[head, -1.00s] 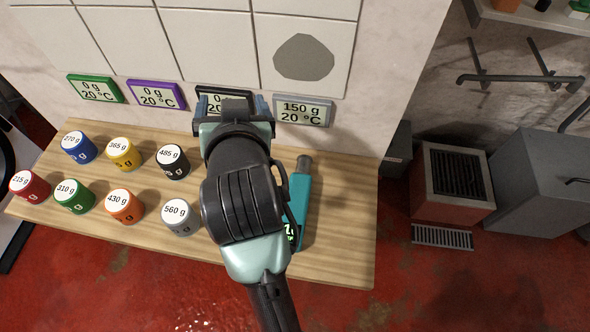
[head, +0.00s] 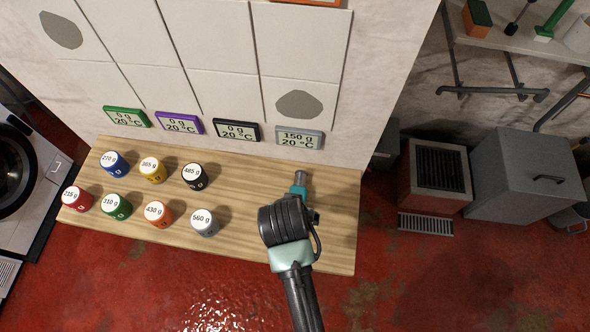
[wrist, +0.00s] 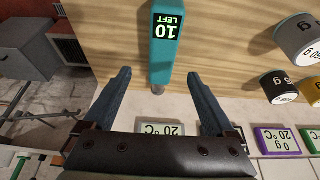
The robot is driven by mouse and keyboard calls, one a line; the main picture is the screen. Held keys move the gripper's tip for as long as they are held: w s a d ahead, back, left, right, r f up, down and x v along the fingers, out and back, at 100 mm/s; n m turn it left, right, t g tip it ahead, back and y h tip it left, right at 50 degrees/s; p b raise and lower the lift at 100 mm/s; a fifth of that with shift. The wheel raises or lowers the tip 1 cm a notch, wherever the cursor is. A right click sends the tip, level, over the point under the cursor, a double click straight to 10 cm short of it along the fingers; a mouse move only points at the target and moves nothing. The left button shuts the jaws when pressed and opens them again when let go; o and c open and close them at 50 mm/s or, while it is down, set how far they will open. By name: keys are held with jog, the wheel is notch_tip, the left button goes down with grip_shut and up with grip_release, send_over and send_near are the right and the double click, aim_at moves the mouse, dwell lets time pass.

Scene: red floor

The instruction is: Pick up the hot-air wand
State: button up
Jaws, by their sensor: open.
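The hot-air wand is a teal tool with a grey nozzle. In the head view its nozzle end (head: 299,189) shows on the wooden table, and my arm hides the rest. In the wrist view the wand (wrist: 162,72) has a display reading "10 LEFT", and its nozzle points down the picture. My gripper (wrist: 159,75) is open and empty, with one finger on each side of the nozzle end in the picture. I cannot tell how far the fingertips are above the table. The gripper is hidden behind my arm in the head view.
Several coloured weights, such as the grey 560 g one (head: 205,222), stand on the left of the wooden table (head: 240,250). Small displays line the wall; the grey one (head: 298,138) reads 150 g, 20 °C. A red heater-like box (head: 433,178) stands on the floor at right.

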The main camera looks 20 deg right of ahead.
jog(key=shift+x, duration=4.2)
jog(key=shift+w, duration=0.15)
jog(key=shift+r, duration=0.1)
jog(key=c, duration=1.3)
notch_tip(320, 180, up, 10)
jog(key=shift+r, duration=0.1)
jog(key=shift+c, duration=0.2)
